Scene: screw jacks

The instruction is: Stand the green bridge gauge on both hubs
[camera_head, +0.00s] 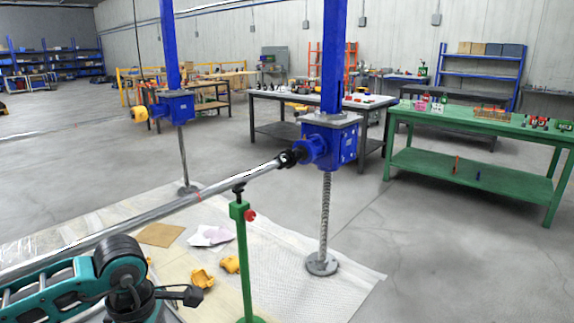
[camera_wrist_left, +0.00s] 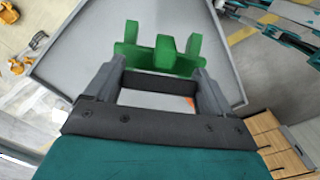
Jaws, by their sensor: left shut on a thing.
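The green bridge gauge (camera_wrist_left: 165,57), a block with raised prongs, shows in the left wrist view. My left gripper (camera_wrist_left: 157,70) is shut on it, with one grey finger at each side. Its lower part is partly hidden by the gripper. In the head view, a dark coupling (camera_head: 290,157) with hub-like ends joins a long steel shaft (camera_head: 150,215) to the blue screw jack (camera_head: 330,143). I cannot make out two separate hubs there. The gauge and my left gripper do not show in the head view. My right gripper is in neither view.
A green stand (camera_head: 243,260) with a red knob holds up the shaft. Yellow parts (camera_head: 230,264) lie on the floor sheet. A second blue jack (camera_head: 175,106) stands farther back. A green table (camera_head: 480,120) is at right. A grey flat surface (camera_wrist_left: 75,55) lies below the gauge.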

